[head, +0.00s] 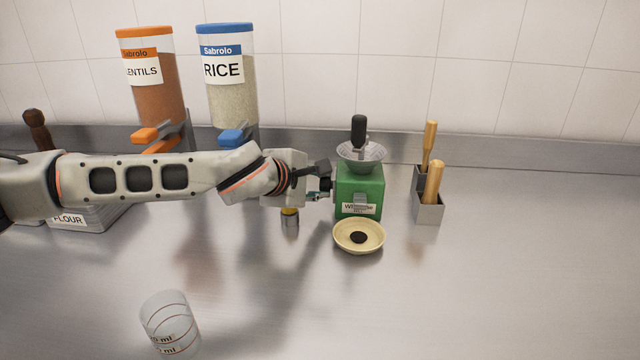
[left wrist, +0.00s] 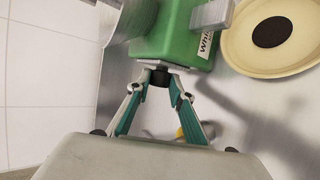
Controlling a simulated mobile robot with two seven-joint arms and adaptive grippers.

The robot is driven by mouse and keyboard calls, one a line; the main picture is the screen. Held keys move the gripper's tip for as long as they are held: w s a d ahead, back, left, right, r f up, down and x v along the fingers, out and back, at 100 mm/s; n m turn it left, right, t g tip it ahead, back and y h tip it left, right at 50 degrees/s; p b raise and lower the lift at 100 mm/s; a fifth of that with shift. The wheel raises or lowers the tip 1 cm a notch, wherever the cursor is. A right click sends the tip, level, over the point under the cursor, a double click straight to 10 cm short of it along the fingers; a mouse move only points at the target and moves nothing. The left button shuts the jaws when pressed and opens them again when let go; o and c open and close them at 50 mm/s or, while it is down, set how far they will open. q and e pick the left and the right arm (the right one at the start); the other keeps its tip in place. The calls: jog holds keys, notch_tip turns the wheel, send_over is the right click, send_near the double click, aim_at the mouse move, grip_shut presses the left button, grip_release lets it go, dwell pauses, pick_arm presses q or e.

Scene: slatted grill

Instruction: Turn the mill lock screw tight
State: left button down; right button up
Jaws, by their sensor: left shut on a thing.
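The green mill (head: 358,190) stands on the steel counter near the back wall, with a metal bowl-shaped hopper and a black-handled crank on top. My left gripper (head: 322,187) reaches in from the left at the mill's left side. In the left wrist view the gripper (left wrist: 161,80) has its fingertips closed on a small black knob, the lock screw (left wrist: 159,79), against the green mill body (left wrist: 175,40). The screw's thread is hidden. My right gripper is not in view.
A cream dish (head: 345,244) with a dark round spot sits in front of the mill. A box with wooden-handled tools (head: 428,212) stands at right. Lentil (head: 168,100) and rice (head: 237,105) dispensers stand behind my arm. A measuring cup (head: 170,322) is at front; the right counter is clear.

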pick_arm(q)
jog(key=shift+a+f, duration=0.1)
jog(key=shift+f, duration=0.05)
jog(key=c, duration=1.8)
grip_release()
jog(key=shift+w, duration=0.1)
jog(key=v, duration=1.2)
